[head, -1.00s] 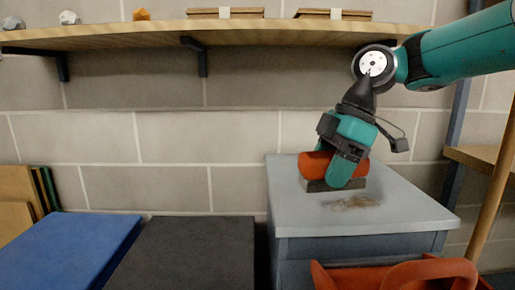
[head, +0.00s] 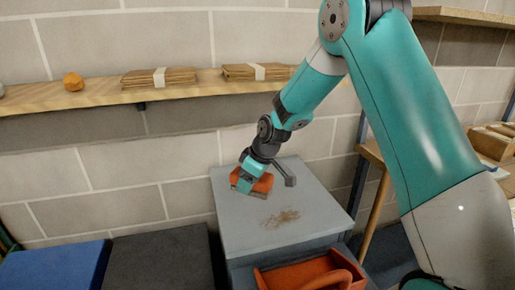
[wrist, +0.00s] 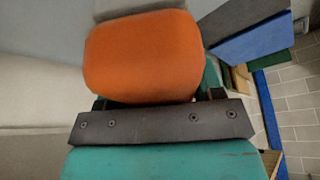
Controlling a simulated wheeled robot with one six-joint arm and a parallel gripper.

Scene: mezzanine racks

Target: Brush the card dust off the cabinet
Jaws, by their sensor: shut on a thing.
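The cabinet (head: 234,232) is grey with a flat top and stands against the block wall in the head view. A patch of brown card dust (head: 281,218) lies on its top, right of my gripper. My gripper (head: 253,183) is shut on a brush with an orange-red handle (head: 264,183). The handle fills the upper middle of the wrist view (wrist: 145,55). The brush is at the left part of the cabinet top, with its dark bristle end low at the surface. I cannot tell whether the bristles touch the top.
An orange-red open container with a handle (head: 342,276) is in front of the cabinet. Dark grey (head: 160,262) and blue (head: 52,268) flat-topped blocks stand to the left. A wooden shelf (head: 100,98) above holds card bundles (head: 160,77) and an orange lump (head: 73,81).

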